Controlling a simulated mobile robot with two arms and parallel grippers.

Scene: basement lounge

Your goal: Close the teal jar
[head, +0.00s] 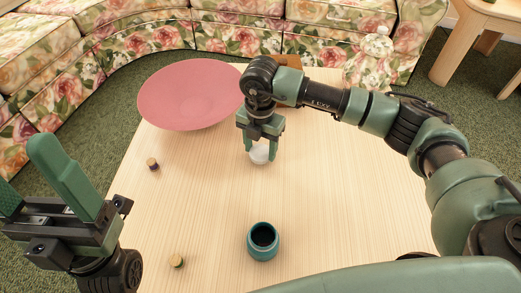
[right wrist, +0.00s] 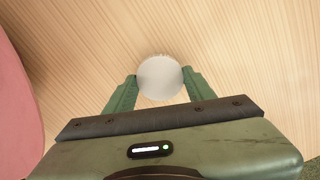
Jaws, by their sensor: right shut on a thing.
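The teal jar (head: 263,241) stands upright near the front of the light wood table, with its mouth open and a dark inside. My right gripper (head: 260,152) is shut on a small round white thing (head: 258,155), behind the jar and apart from it. In the right wrist view the white thing (right wrist: 160,77) sits between the two green fingertips; I cannot tell whether it is a lid or a ball. My left gripper (head: 30,172) is at the left edge, its fingers apart and nothing seen between them.
A large pink dish (head: 190,95) covers the table's back left. Two small cork-like pieces lie on the left side, one farther back (head: 153,164) and one near the front (head: 177,261). A brown box (head: 290,62) is partly hidden behind my right arm. The table between gripper and jar is clear.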

